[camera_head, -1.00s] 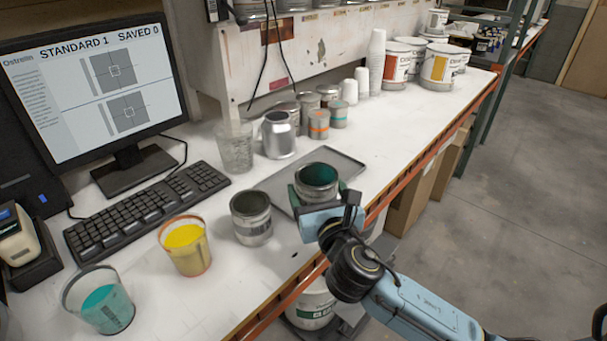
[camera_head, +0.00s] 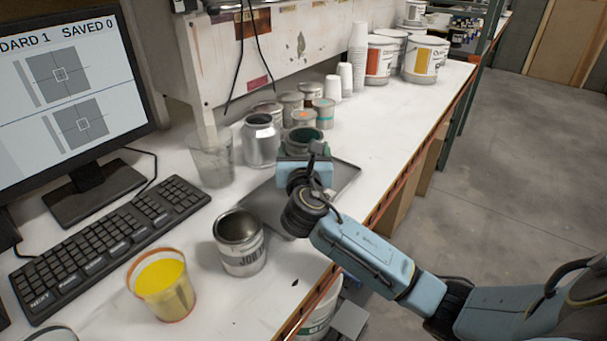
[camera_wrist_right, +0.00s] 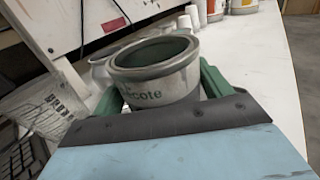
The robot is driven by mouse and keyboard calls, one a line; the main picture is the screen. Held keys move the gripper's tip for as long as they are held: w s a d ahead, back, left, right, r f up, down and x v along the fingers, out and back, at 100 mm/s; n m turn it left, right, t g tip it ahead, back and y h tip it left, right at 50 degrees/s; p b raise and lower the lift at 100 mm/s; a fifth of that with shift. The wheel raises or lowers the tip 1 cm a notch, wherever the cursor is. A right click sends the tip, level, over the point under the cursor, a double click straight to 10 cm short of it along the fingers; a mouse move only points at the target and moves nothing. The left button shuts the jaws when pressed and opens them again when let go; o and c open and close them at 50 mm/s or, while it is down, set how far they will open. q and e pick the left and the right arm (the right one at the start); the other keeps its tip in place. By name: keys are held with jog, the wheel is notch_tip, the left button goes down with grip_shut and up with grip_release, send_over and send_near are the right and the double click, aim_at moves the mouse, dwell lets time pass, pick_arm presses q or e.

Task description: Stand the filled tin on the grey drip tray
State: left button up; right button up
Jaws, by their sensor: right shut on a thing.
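The filled tin (camera_head: 305,139) is a grey metal can with dark green inside, upright over the far part of the grey drip tray (camera_head: 262,207). My right gripper (camera_head: 304,157) is shut on it, reaching from the near side and hiding its lower part. In the right wrist view the tin (camera_wrist_right: 158,88) stands between the gripper's green fingers, its label ending in "cote". Its base is hidden, so I cannot tell whether it touches the tray. My left gripper is not in view.
An empty-looking grey tin (camera_head: 240,243) stands just in front of the tray, with a yellow-filled cup (camera_head: 163,287) to its left. A silver can (camera_head: 261,143), a clear beaker (camera_head: 211,157) and several small tins stand behind. The counter (camera_head: 385,110) at the right is clear.

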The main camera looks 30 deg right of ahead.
notch_tip(320, 180, down, 4)
jog(key=shift+f+b, duration=0.1)
jog(key=shift+b, duration=0.5)
jog(key=shift+f, duration=0.45)
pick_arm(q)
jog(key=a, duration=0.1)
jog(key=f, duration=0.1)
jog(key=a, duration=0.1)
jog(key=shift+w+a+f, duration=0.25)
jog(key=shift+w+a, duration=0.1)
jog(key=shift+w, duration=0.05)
pick_arm(e)
jog(key=shift+f, duration=0.1)
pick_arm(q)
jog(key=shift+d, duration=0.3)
pick_arm(e)
jog(key=o, duration=1.1)
